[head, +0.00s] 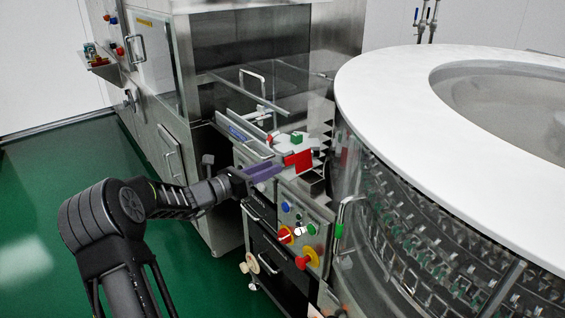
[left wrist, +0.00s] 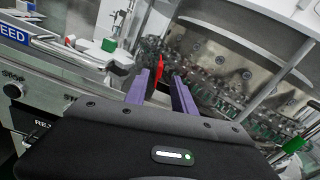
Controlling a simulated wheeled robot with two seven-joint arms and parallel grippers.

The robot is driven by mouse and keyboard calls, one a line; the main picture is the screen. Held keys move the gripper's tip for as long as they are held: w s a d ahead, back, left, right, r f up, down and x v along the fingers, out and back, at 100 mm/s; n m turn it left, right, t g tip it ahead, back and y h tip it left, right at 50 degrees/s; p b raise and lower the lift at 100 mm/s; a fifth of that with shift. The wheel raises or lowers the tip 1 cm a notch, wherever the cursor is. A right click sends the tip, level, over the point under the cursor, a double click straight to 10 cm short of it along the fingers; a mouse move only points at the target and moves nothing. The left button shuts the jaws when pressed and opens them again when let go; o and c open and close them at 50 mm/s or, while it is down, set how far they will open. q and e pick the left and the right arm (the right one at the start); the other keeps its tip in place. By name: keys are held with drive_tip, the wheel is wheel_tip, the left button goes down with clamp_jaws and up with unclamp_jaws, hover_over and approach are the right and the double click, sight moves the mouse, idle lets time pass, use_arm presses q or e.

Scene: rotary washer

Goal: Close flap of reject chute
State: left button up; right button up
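A red plate (head: 298,160), which looks like the chute flap, sits at the right end of the infeed area, just above the control panel. In the left wrist view the red plate (left wrist: 158,72) appears nearly edge-on, just beyond the fingertips. My left gripper (head: 275,171) reaches in from the left, close in front of the plate and slightly below it. Its two purple fingers (left wrist: 160,85) are apart with nothing held between them. I cannot tell whether a finger touches the plate. The chute opening is not clearly visible. My right gripper is not in view.
A control panel (head: 299,232) with knobs and buttons lies below the gripper. The round washer with a white rim (head: 385,88) stands close on the right. A green block (head: 297,138) sits behind the red plate. Green floor (head: 40,215) is clear at left.

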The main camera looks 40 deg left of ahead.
sight(285, 162)
use_arm(q)
drive_tip(key=x, duration=0.5)
drive_tip(key=shift+w+p, duration=0.15)
drive_tip(key=shift+p, duration=0.2)
clamp_jaws()
